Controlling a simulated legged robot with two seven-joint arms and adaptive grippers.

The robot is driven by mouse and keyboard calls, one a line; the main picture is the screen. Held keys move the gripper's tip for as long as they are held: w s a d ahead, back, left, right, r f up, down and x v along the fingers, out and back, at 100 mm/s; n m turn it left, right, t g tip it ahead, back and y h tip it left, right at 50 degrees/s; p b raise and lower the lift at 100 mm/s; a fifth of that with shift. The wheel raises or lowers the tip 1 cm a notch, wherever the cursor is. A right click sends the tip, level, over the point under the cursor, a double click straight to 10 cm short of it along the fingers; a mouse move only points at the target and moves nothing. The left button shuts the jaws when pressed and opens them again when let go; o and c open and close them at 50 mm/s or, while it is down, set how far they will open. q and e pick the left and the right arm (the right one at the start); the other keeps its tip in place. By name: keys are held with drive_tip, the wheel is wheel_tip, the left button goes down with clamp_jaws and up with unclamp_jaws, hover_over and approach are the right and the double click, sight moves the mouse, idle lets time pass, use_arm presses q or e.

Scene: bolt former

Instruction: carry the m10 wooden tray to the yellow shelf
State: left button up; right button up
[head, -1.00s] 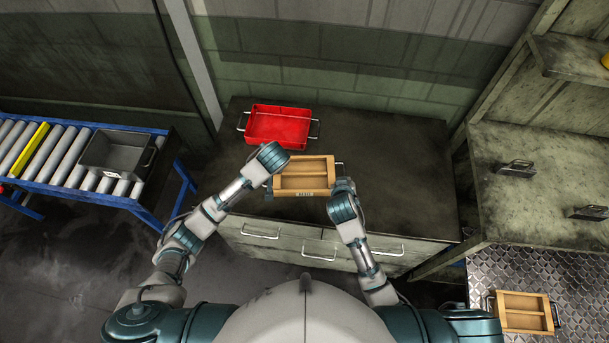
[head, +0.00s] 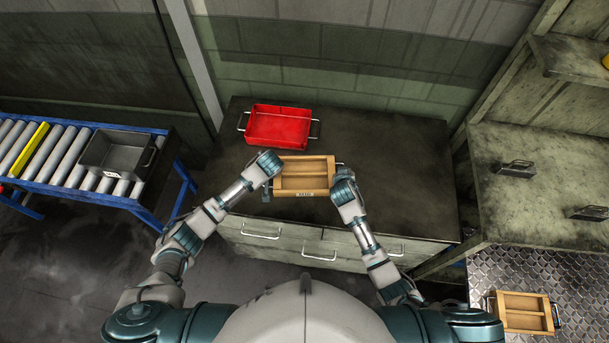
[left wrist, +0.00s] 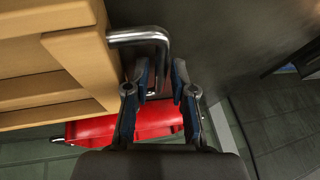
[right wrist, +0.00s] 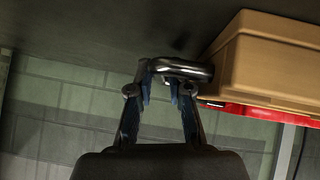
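A wooden tray (head: 304,173) with compartments sits on the dark workbench; its front label is too small to read. It also shows in the left wrist view (left wrist: 80,60) and the right wrist view (right wrist: 265,60). My left gripper (head: 266,190) is at its left end. In the left wrist view my left gripper (left wrist: 163,72) is open, with the bent metal handle (left wrist: 140,35) reaching between its fingers. In the right wrist view my right gripper (right wrist: 160,88) is open at the other handle (right wrist: 185,68), which crosses just beyond its fingertips. The yellow shelf cannot be made out.
A red tray (head: 280,125) stands behind the wooden one on the workbench (head: 400,180). A roller conveyor (head: 60,160) with a grey bin (head: 118,155) is at the left. Another wooden tray (head: 523,311) lies at the lower right. A cabinet (head: 550,180) stands at the right.

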use_arm(q)
clamp_jaws()
use_arm(e)
clamp_jaws()
use_arm(q)
drive_tip(key=shift+r, duration=0.15)
use_arm(e)
drive_tip(key=shift+r, duration=0.15)
